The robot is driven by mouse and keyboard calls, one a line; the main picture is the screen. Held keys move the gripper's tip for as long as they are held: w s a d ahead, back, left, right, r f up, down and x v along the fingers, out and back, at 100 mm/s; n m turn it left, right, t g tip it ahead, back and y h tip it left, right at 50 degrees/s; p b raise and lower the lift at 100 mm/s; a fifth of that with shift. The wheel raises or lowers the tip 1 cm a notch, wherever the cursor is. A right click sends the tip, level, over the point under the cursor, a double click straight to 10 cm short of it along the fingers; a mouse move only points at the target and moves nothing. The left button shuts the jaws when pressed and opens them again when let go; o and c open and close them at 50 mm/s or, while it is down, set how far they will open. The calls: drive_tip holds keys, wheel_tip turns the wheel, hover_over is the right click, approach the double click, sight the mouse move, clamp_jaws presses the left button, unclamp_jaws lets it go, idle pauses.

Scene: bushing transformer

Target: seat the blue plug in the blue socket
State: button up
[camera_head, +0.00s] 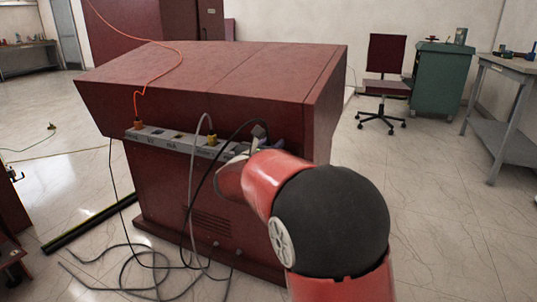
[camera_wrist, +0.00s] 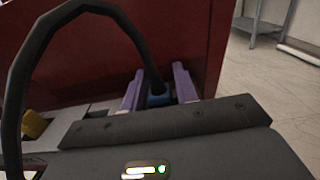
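My gripper (camera_wrist: 158,86) shows in the wrist view as two purple fingers, one on each side of the blue plug (camera_wrist: 159,97). The fingers appear closed on the plug. A thick black cable (camera_wrist: 78,8) rises from the plug and arcs to the left. In the head view my gripper (camera_head: 268,142) is at the right end of the socket panel (camera_head: 160,137) on the red console, partly hidden by my arm. The blue socket cannot be made out in either view. Whether the plug touches the panel cannot be told.
The red console (camera_head: 220,70) fills the middle. An orange plug (camera_head: 137,124) and a yellow plug (camera_head: 212,139) with a grey cable sit along the panel; the yellow one also shows in the wrist view (camera_wrist: 34,124). Loose cables (camera_head: 150,280) lie on the floor.

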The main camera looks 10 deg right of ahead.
clamp_jaws()
